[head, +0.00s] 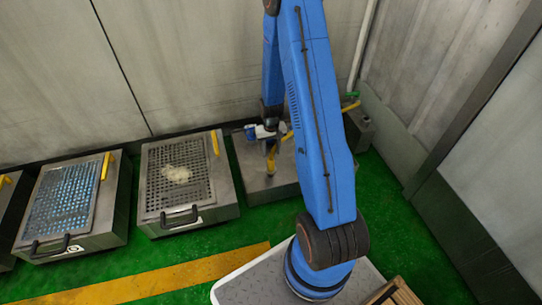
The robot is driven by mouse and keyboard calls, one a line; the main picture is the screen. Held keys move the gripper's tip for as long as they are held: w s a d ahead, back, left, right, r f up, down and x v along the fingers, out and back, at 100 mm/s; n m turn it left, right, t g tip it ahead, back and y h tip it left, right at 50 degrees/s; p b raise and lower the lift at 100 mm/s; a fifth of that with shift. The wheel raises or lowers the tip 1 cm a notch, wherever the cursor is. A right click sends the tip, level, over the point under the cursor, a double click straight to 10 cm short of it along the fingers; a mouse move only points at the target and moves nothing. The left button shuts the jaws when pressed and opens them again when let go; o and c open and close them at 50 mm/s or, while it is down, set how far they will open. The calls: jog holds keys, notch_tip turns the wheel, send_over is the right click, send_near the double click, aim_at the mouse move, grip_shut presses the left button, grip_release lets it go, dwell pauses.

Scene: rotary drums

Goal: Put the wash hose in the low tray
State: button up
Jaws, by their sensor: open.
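My gripper (268,140) is small and far off at the end of my blue arm, pointing down over the grey metal box in the back right. A short yellow upright piece (271,160) shows directly below it; I cannot tell whether it touches the gripper or is part of a hose. The jaws are open. I cannot clearly make out the wash hose. A green-ended piece with a yellow part (351,101) shows behind my arm at the right. I cannot tell which thing is the low tray; the plain-topped grey box (258,184) is partly hidden by my arm.
Two grey boxes with perforated tops stand left, one with blue below its holes (117,215), one with a pale clump on top (226,205). They have black front handles and yellow levers. Walls close the back and right. A wooden crate (396,292) is at the lower right.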

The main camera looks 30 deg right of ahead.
jog(key=s+a+r+n+t, duration=0.1)
jog(key=s+a+r, duration=0.2)
jog(key=r, duration=0.7)
jog(key=s+a+r+t, duration=0.1)
jog(key=s+a+r, duration=0.15)
jog(key=r, duration=0.75)
jog(key=s+a+r+n, duration=0.15)
jog(key=a+r, duration=0.25)
jog(key=r, duration=0.7)
jog(key=s+a+r+t, duration=0.1)
jog(key=s+a+r, duration=0.1)
jog(key=s+r, duration=0.2)
jog(key=s+a+r+t, duration=0.1)
jog(key=s+r, duration=0.4)
jog(key=s, duration=0.6)
jog(key=s+a+r, duration=0.3)
jog(key=s+r, duration=0.1)
jog(key=s, duration=0.4)
jog(key=shift+s+a+r+n+t, duration=0.15)
jog(key=shift+r+n+t, duration=0.1)
jog(key=shift+n+t, duration=0.15)
